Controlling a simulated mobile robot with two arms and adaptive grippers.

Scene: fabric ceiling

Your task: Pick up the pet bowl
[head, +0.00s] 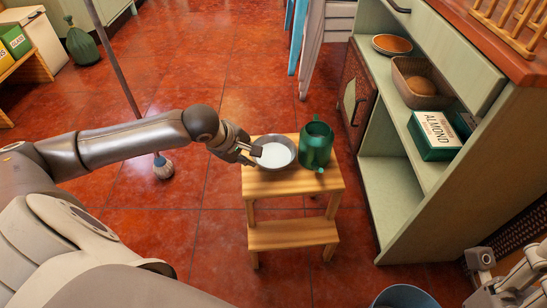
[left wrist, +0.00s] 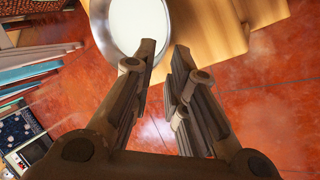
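The pet bowl (head: 275,153) is a round grey metal bowl with white contents, upright on top of a wooden step stool (head: 292,183). My left gripper (head: 255,152) is at the bowl's left rim. In the left wrist view, its fingers (left wrist: 164,48) are apart with a gap between them. One finger overlaps the bowl (left wrist: 142,22) and the other is outside its rim. I cannot tell whether either finger touches the bowl wall. My right gripper (head: 520,280) is partly in view at the lower right corner, away from the bowl; its fingertips are not clear.
A green watering can (head: 316,146) stands on the stool just right of the bowl. A green shelf unit (head: 398,190) with a basket, pie and almond box is on the right. A blue bucket (head: 404,297) is at the bottom. A mop (head: 163,166) stands left of the stool.

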